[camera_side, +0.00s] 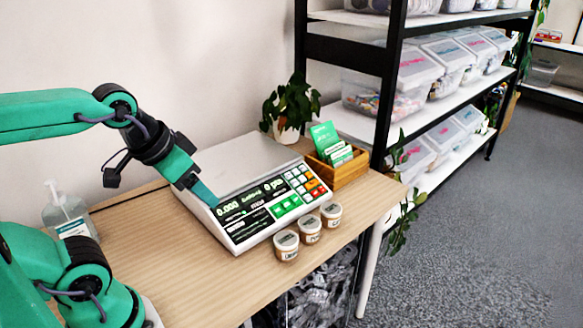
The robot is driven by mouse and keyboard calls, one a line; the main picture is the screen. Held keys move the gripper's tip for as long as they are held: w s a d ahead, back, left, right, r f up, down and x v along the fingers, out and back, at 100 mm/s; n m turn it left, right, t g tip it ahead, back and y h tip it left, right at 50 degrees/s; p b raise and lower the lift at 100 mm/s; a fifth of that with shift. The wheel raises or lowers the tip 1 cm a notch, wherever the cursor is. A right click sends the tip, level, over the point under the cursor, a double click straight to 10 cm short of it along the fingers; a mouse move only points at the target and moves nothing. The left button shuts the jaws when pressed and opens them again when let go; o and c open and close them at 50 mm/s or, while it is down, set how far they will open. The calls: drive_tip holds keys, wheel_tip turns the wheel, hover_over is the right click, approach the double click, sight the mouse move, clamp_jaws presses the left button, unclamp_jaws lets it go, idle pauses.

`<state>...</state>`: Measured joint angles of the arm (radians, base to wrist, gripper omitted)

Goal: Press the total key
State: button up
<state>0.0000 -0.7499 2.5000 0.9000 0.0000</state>
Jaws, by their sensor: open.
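A counting scale (240,245) stands on the wooden table, with a flat grey weighing plate (238,165) at its back. To the right of the display is a keypad (303,187) with white, orange and red keys, and wide green keys (287,206) sit lower down. The key labels are too small to read, so I cannot tell which is the total key. My gripper (203,190) is open and points down over the scale's left side, left of the display and away from the keys.
Several small lidded jars (309,230) stand close along the scale's front right. A wooden box (345,170) with green cards and a potted plant (290,106) are behind it. A pump bottle (69,220) stands at left. A shelf with bins is at right. The table's front left is clear.

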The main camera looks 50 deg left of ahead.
clamp_jaws()
idle(1.5)
